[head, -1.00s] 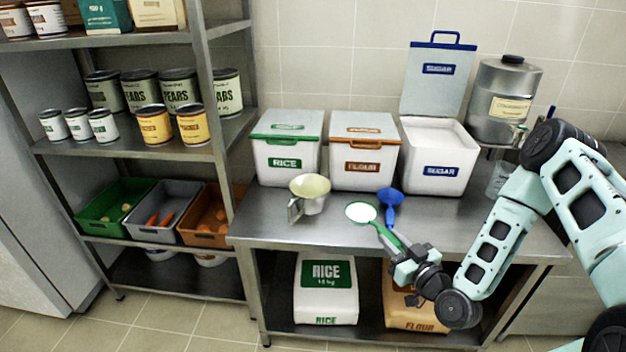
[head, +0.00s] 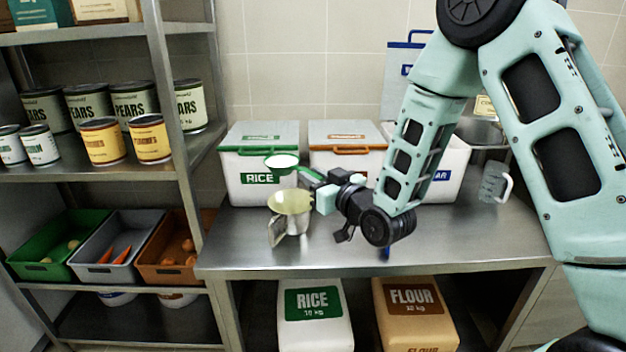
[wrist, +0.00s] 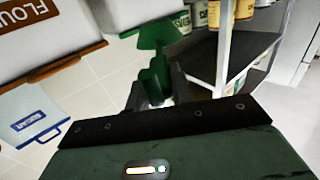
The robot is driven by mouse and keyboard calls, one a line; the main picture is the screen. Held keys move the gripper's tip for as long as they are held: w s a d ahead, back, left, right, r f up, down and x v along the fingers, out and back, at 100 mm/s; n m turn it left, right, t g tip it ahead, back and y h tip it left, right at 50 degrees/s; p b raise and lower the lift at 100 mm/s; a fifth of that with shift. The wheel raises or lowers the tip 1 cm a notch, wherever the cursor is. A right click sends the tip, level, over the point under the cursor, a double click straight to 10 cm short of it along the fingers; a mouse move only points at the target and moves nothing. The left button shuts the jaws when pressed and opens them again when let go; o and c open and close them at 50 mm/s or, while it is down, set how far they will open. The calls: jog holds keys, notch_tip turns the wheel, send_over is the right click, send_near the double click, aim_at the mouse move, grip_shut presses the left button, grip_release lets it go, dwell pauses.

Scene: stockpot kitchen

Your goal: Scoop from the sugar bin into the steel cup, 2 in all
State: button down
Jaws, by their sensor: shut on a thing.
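My gripper (head: 328,197) is shut on the green scoop (head: 309,172), whose handle also shows between the jaws in the wrist view (wrist: 154,80). The scoop's bowl holds white sugar (head: 282,161) and looks roughly level. In the head view the bowl appears above and slightly behind the rim of the steel cup (head: 290,206), apart from it. The cup stands on the steel table with its handle toward the front left; its inside looks pale. The sugar bin (head: 455,170) stands at the right, mostly hidden behind my arm, with its blue-edged lid (head: 396,84) raised.
The closed rice bin (head: 258,190) and flour bin (head: 345,158) stand behind the cup. A clear jug (head: 493,182) is at the right of the steel table (head: 240,252). A shelf rack (head: 165,110) with cans and crates stands left. The table's front left is clear.

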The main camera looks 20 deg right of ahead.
jog(key=w+d+f+m+p, duration=0.1)
jog(key=d+f+m+p, duration=0.1)
jog(key=m, duration=0.8)
jog(key=w+d+f+m+p, duration=0.1)
jog(key=d+m+p, duration=0.3)
jog(key=m, duration=0.7)
jog(key=shift+f+p, duration=0.35)
jog(key=shift+f, duration=0.5)
dwell(0.5)
